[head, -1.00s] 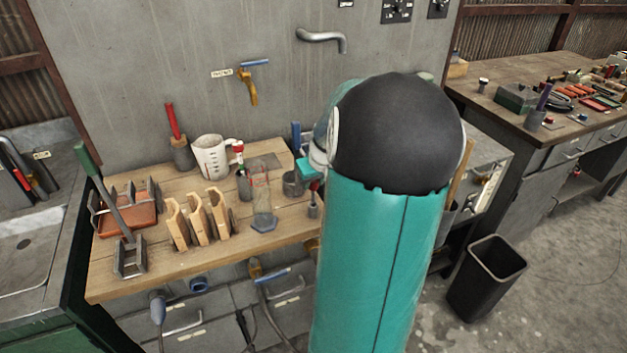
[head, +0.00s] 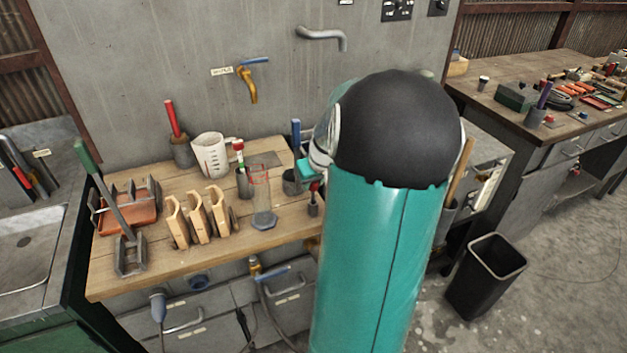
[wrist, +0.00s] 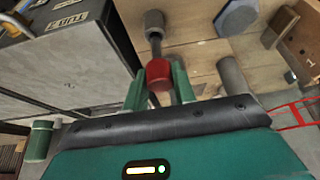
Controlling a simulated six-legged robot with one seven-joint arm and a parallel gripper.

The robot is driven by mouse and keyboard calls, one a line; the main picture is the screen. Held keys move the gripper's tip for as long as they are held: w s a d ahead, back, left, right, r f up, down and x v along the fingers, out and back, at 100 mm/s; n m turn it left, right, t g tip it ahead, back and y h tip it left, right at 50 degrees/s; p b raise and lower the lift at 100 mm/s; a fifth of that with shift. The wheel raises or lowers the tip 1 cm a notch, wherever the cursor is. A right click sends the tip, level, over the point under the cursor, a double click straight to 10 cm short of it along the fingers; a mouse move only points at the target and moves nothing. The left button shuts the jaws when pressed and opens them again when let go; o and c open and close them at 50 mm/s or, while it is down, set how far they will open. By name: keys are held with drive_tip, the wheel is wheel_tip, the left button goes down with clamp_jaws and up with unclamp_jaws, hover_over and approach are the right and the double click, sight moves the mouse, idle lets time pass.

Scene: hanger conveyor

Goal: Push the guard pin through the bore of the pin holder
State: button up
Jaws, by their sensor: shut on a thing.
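My gripper (wrist: 161,86) is shut on a red-headed pin (wrist: 158,72), seen between its two green fingers in the wrist view. The pin's grey shank runs from the red head towards a round grey socket piece (wrist: 154,20), which looks like the pin holder. I cannot tell how far the shank is inside the bore. In the head view, the red head (head: 314,187) shows above a small grey cylinder near the right end of the wooden bench, beside my arm. My arm hides most of the gripper there.
On the wooden bench (head: 120,270) stand a white jug (head: 209,156), upright wooden pieces (head: 198,217), a red-outlined clear cylinder (head: 260,187) and a grey pot (head: 292,182). A grey cabinet (wrist: 75,70) fills the left of the wrist view. A black bin (head: 485,275) stands on the floor.

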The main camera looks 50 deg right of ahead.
sight(315, 190)
drive_tip(key=shift+f, duration=2.1)
idle(1.5)
drive_tip(key=o, duration=0.8)
drive_tip(key=shift+c, duration=0.2)
drive_tip(key=o, duration=0.6)
drive_tip(key=shift+c, duration=0.2)
drive_tip(key=v, duration=1.4)
drive_tip(key=shift+f, duration=0.1)
